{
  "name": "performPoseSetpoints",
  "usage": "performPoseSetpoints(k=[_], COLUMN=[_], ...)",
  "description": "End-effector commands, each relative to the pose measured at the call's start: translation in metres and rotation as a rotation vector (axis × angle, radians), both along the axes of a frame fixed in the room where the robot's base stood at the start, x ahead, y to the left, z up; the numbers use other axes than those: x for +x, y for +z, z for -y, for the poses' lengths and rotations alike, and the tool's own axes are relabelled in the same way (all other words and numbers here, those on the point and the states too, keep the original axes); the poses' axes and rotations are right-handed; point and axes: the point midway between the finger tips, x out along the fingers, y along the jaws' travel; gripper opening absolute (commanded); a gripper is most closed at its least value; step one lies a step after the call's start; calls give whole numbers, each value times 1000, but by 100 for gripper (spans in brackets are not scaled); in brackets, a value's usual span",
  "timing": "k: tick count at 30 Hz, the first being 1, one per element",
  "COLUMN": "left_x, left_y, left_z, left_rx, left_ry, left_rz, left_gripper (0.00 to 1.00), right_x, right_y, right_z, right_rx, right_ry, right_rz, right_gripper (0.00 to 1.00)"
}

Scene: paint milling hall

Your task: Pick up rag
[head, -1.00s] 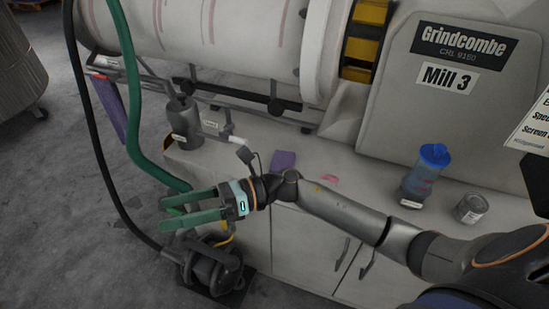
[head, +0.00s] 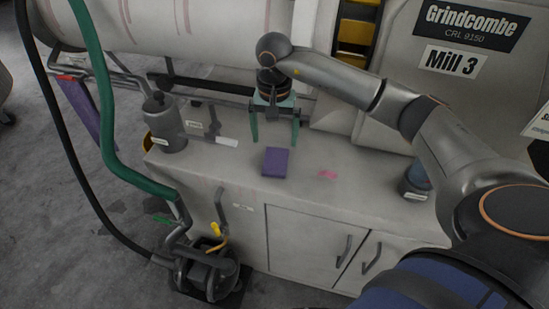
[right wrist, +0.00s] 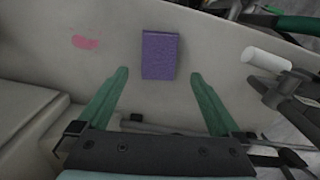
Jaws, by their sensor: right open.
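The rag (head: 275,162) is a folded purple cloth lying flat on the grey cabinet top in the head view. It also shows in the right wrist view (right wrist: 160,55), ahead of the fingertips and between their lines. My right gripper (head: 275,140) points down above the cabinet top, a little behind the rag, with its green fingers open and nothing between them. In the right wrist view the open fingers (right wrist: 159,76) are apart from the rag. My left gripper is not in view.
A grey can-like vessel (head: 164,125) stands left on the cabinet top (head: 225,175). A white tube end (head: 227,141) lies left of the rag, a pink stain (head: 327,174) right. A green hose (head: 103,120) hangs at left.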

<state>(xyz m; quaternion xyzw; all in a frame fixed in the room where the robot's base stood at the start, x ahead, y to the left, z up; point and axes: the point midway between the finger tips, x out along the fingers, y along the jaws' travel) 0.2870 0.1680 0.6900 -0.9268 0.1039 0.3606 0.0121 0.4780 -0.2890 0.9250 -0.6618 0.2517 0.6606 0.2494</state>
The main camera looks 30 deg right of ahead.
Motion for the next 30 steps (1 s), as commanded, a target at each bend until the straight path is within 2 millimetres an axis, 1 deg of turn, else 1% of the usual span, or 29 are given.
performPoseSetpoints(k=[1,3,8,11,15,18,21,27,28,30], left_x=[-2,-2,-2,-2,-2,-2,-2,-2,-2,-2], left_y=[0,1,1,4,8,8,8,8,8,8], left_z=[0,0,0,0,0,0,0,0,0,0], left_rx=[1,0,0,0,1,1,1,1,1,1], left_ry=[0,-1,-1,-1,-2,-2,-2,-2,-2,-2], left_rz=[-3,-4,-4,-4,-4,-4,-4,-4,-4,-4], left_gripper=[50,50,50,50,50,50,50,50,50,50], right_x=[-1,0,0,0,0,0,1,1,1,1], right_y=[-9,-18,-29,-40,-62,-74,-79,-80,-80,-80], right_z=[0,-1,0,1,5,5,5,5,5,5], right_rx=[2,2,2,3,4,4,4,4,4,4], right_ry=[0,0,0,-2,-1,-1,0,0,0,0], right_rz=[-4,-2,1,-3,-4,-2,2,2,2,2], right_gripper=[100,100,100,100,100,100,100,100,99,91])
